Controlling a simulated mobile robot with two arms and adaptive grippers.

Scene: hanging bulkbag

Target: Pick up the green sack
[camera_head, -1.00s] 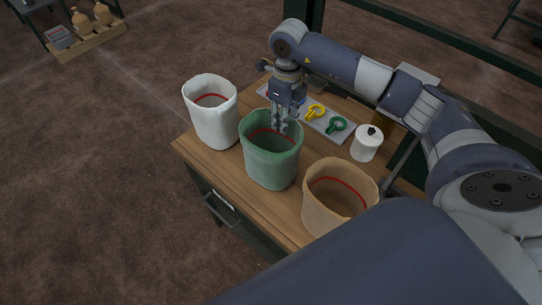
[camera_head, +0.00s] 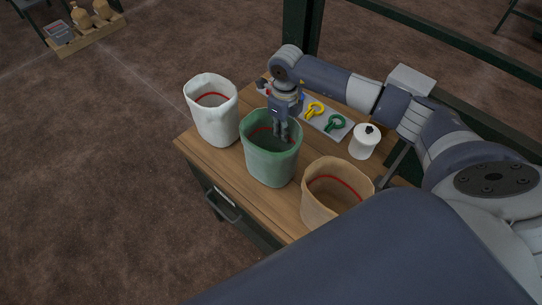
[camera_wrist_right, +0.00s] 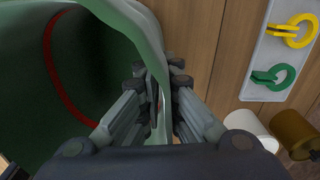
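The green sack (camera_head: 271,163) stands upright and open on the wooden table, between a white sack (camera_head: 214,117) and a tan sack (camera_head: 333,205). My right gripper (camera_head: 282,136) points down at the green sack's far rim. In the right wrist view, the fingers of my right gripper (camera_wrist_right: 157,85) are close together on both sides of the wall of the green sack (camera_wrist_right: 100,60), pinching it. The sack's dark inside with a red line shows on the left there. My left gripper is not in view.
A grey tray (camera_head: 327,122) with yellow (camera_head: 314,109) and green (camera_head: 336,123) ring-shaped pieces lies behind the sacks. A white lidded jar (camera_head: 364,143) stands to the right. Dark frame posts (camera_head: 299,30) rise behind the table. The tan sack is close to the green one.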

